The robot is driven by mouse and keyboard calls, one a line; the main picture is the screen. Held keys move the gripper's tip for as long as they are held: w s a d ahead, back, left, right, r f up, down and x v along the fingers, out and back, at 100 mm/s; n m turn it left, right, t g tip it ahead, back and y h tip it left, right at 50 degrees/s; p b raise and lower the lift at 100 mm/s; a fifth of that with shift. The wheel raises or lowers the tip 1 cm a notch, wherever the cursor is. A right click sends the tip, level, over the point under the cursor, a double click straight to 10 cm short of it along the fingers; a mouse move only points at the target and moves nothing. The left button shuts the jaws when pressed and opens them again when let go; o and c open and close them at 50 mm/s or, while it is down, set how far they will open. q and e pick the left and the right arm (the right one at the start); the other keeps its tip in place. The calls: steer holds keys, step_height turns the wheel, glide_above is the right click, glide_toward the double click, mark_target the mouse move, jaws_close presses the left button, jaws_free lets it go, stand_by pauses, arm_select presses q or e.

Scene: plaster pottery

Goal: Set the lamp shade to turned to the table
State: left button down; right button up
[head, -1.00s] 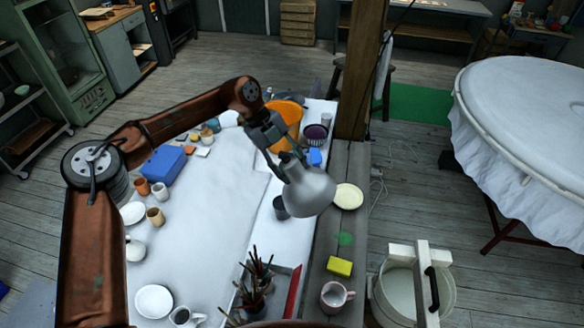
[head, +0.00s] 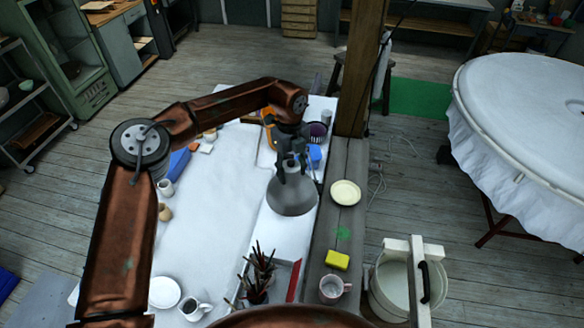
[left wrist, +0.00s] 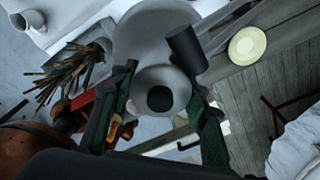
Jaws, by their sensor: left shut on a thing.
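The grey metal lamp shade (head: 291,197) hangs over the right side of the white-covered table (head: 222,215), its wide mouth facing mostly down toward the tabletop. My left gripper (head: 293,162) is at the top of the shade, shut on it from above. In the left wrist view the shade (left wrist: 150,35) lies between and beyond the two fingers of my left gripper (left wrist: 158,92). The arm and gripper hide part of the lamp's stem. My right gripper is not in view.
A pot of brushes (head: 256,282) stands near the shade. A cream plate (head: 345,193), yellow sponge (head: 337,260) and mug (head: 333,289) sit on the grey bench. A white bucket (head: 393,285) stands to the right. The table's middle is mostly clear.

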arm_select(q)
steer(key=c, duration=1.1)
jaws_free()
steer(key=r, duration=1.2)
steer(key=shift+w+a, duration=0.1)
steer(key=shift+w, duration=0.1)
steer(key=shift+a, duration=0.1)
